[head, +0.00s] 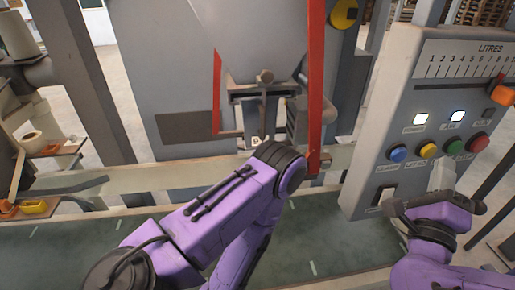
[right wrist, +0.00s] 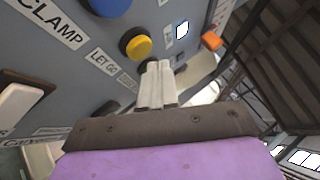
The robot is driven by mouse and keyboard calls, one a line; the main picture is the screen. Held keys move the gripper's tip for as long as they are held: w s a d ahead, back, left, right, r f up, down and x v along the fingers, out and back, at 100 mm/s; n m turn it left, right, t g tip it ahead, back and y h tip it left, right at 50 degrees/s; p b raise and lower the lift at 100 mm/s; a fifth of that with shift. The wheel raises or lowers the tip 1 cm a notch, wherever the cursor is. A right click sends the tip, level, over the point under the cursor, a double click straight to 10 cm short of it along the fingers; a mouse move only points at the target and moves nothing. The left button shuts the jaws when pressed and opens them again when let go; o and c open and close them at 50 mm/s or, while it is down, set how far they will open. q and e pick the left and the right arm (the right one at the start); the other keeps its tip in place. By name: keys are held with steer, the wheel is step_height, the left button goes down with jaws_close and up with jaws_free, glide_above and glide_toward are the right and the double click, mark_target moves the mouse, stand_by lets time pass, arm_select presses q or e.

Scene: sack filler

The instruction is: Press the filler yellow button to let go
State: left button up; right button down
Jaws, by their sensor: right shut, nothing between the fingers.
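The yellow button (head: 428,150) is on the grey control panel (head: 400,110), between a blue and a green button. In the right wrist view the yellow button (right wrist: 137,47) stands out from the panel above a "LET GO" label (right wrist: 104,62). My right gripper (head: 441,174) is in front of the panel, just below the yellow and green buttons. Its pale fingers (right wrist: 158,82) are shut together and empty, with tips just below and to the right of the yellow button in the wrist view. Contact with the button is not visible. My left gripper is out of view.
Blue (head: 397,153), green (head: 455,146) and red (head: 479,143) buttons sit close beside the yellow one. An orange slider knob (head: 503,95) juts out at upper right. Red bars (head: 316,80) stand by the filler spout.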

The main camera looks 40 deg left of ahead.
steer(key=shift+d, duration=0.1)
steer(key=s+d, duration=0.1)
steer(key=d, duration=0.1)
steer(key=s+d+b, duration=0.1)
steer(key=s+d, duration=0.1)
steer(key=shift+s+d, duration=0.3)
steer(key=shift+d, duration=0.05)
stand_by(0.7)
